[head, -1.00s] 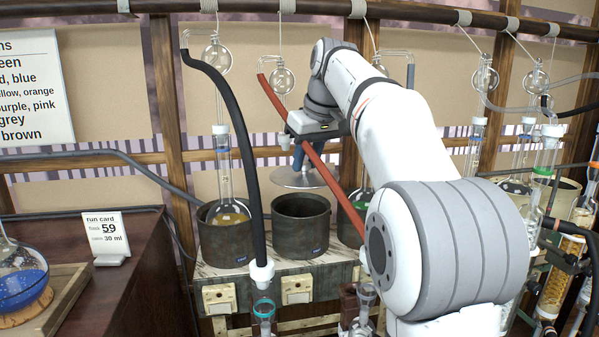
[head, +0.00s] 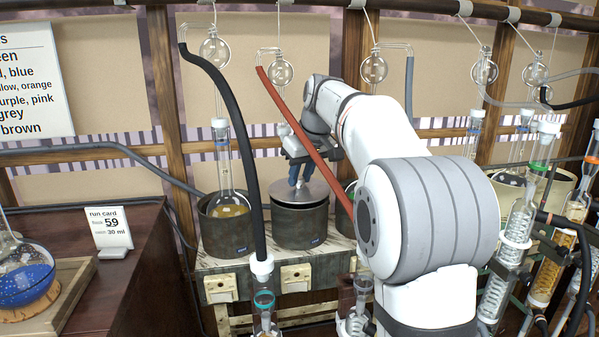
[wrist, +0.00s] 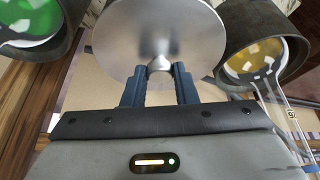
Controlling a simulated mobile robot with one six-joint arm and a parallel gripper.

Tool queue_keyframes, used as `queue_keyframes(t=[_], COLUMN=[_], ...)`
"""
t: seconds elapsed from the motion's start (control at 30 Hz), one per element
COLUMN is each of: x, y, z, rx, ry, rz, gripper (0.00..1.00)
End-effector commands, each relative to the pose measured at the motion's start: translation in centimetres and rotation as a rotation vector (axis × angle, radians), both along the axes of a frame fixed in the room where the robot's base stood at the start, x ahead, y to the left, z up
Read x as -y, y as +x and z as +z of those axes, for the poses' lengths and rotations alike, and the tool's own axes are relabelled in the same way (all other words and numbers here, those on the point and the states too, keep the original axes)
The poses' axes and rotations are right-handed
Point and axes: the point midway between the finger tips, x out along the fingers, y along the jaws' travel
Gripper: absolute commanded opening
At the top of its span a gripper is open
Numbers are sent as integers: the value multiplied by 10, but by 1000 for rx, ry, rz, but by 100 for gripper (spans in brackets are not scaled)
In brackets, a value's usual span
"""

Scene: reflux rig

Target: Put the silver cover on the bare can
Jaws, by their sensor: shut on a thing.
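The silver cover (head: 314,191) is a round metal disc with a knob. In the head view it lies at the mouth of the bare can (head: 300,228), the dark middle can, and looks roughly level and centred. My gripper (head: 300,181) is above it with blue fingers pointing down. In the wrist view my gripper (wrist: 160,78) is shut on the knob of the silver cover (wrist: 150,28). The cover hides the middle can in that view. Whether the cover rests fully on the rim I cannot tell.
A can holding a flask of yellow liquid (head: 228,211) stands left of the middle can; it also shows in the wrist view (wrist: 262,60). A can with green contents (wrist: 28,28) stands on the other side. A black hose (head: 240,130) and a red hose (head: 300,130) hang in front.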

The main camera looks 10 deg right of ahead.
Motion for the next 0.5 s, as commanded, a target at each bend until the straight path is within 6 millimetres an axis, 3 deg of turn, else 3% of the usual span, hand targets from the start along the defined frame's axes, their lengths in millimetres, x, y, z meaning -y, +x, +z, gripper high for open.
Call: queue_keyframes(t=[0.5], x=[1], y=[0], z=[-10], rx=[1], ry=[0], rz=[-1], gripper=[1])
